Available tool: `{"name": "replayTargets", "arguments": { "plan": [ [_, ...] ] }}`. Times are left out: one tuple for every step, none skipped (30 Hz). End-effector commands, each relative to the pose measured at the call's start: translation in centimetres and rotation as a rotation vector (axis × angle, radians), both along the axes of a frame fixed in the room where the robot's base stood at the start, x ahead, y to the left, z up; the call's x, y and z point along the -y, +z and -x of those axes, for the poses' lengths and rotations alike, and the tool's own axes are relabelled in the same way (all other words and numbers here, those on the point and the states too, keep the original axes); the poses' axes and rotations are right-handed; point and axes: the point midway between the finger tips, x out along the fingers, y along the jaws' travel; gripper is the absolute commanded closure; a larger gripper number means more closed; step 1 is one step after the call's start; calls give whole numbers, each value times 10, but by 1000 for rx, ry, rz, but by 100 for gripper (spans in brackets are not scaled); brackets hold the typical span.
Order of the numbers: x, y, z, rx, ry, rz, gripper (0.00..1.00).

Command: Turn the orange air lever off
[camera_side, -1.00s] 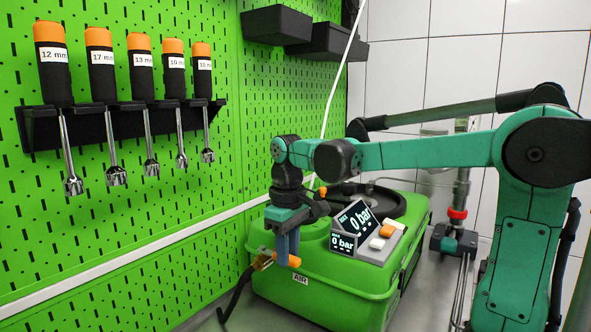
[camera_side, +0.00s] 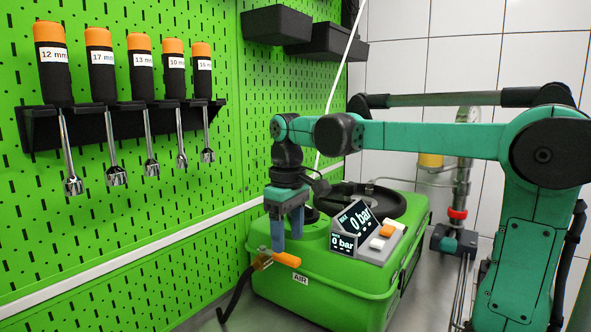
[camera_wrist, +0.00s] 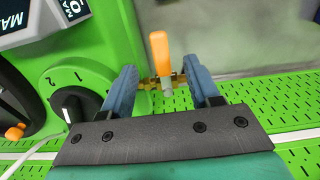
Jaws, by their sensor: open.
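The orange air lever (camera_side: 287,259) sits on a brass valve (camera_side: 262,262) at the lower left front of the green pump case, above the AIR label. It points right across the case front, away from the black hose. In the wrist view the orange lever (camera_wrist: 160,52) stands between the fingers and reaches past their tips. My gripper (camera_side: 287,243) points down just above the lever, with its blue fingers apart. In the wrist view my gripper (camera_wrist: 158,72) has one finger on each side of the valve and lever, holding nothing. Whether a finger touches the valve is unclear.
The green pump case (camera_side: 320,290) carries displays (camera_side: 350,225) reading 0 bar and an orange button (camera_side: 387,231). A black knob (camera_wrist: 75,103) lies left of the fingers in the wrist view. A black hose (camera_side: 236,292) hangs left of the valve. The pegboard (camera_side: 100,235) is behind.

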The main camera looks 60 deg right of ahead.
Motion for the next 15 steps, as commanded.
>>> {"name": "replayTargets", "arguments": {
  "plan": [
    [0, 7, 0, 0, 0, 0, 45],
    [0, 10, 0, 0, 0, 0, 45],
    [0, 14, 0, 0, 0, 0, 45],
    [0, 17, 0, 0, 0, 0, 45],
    [0, 19, 0, 0, 0, 0, 45],
    [0, 22, 0, 0, 0, 0, 45],
    [0, 23, 0, 0, 0, 0, 45],
    [0, 24, 0, 0, 0, 0, 45],
    [0, 25, 0, 0, 0, 0, 45],
    [0, 25, 0, 0, 0, 0, 45],
    [0, 25, 0, 0, 0, 0, 45],
    [0, 25, 0, 0, 0, 0, 45],
    [0, 25, 0, 0, 0, 0, 45],
    [0, 25, 0, 0, 0, 0, 45],
    [0, 25, 0, 0, 0, 0, 45]
  ]
}}
